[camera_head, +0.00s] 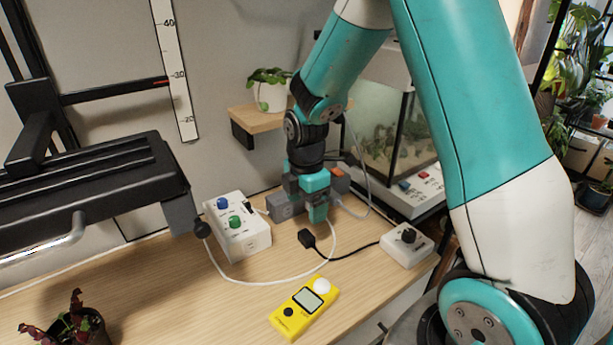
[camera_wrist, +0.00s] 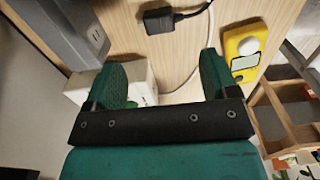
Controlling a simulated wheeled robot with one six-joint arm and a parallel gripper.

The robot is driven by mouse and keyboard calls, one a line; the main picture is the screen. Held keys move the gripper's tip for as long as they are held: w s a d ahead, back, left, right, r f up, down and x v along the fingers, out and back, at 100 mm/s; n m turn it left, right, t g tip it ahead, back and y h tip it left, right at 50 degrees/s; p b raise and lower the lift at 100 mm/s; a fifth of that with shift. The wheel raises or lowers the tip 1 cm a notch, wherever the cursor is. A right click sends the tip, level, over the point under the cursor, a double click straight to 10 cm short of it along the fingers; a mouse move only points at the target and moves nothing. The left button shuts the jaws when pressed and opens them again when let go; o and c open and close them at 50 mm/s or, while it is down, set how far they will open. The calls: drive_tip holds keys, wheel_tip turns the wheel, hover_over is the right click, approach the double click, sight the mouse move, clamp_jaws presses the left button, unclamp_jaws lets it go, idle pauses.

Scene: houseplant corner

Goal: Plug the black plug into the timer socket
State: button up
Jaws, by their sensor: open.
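The black plug (camera_head: 306,238) lies on the wooden table, with a black cable running right to a white knob box (camera_head: 407,245). It also shows in the wrist view (camera_wrist: 158,20), ahead of my fingertips and apart from them. My gripper (camera_head: 318,212) is open and empty above the table, just behind the plug. In the wrist view its green fingers (camera_wrist: 163,62) are spread, with bare table between them. A grey socket box (camera_head: 284,208) stands behind my gripper, partly hidden by it. Its slotted face (camera_wrist: 97,36) shows in the wrist view. I cannot read a timer marking.
A white box with blue and green knobs (camera_head: 238,232) stands left of my gripper. A yellow meter (camera_head: 304,307) lies in front. A white cable (camera_head: 270,282) curves across the table. A wooden shelf (camera_head: 258,119) and fish tank (camera_head: 385,125) are behind.

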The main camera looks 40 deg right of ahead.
wheel_tip(320, 180, up, 7)
drive_tip(key=s+a+r+m+y, duration=0.1)
drive_tip(key=s+a+r+m, duration=0.2)
drive_tip(key=s+a, duration=0.2)
drive_tip(key=s+a+r+m+y+p, duration=0.1)
drive_tip(key=s+a+r+m, duration=0.2)
drive_tip(key=s+a, duration=0.3)
drive_tip(key=s+a+r+m+y, duration=0.2)
drive_tip(key=s+a+r+m, duration=0.2)
drive_tip(key=s, duration=0.6)
drive_tip(key=shift+a+m+p, duration=0.3)
drive_tip(key=shift+a+m, duration=0.1)
drive_tip(key=shift+a, duration=0.4)
drive_tip(key=shift+r+p, duration=0.35)
drive_tip(key=shift+r, duration=0.05)
drive_tip(key=c, duration=0.3)
drive_tip(key=shift+f, duration=0.25)
drive_tip(key=shift+c, duration=0.4)
drive_tip(key=m+h+p, duration=0.4)
drive_tip(key=m+p, duration=0.1)
drive_tip(key=m, duration=0.2)
hover_over(308, 236)
wheel_tip(308, 236, down, 21)
drive_tip(key=shift+w+f, duration=0.1)
drive_tip(key=shift+f+p, duration=0.9)
drive_tip(key=shift+f, duration=2.1)
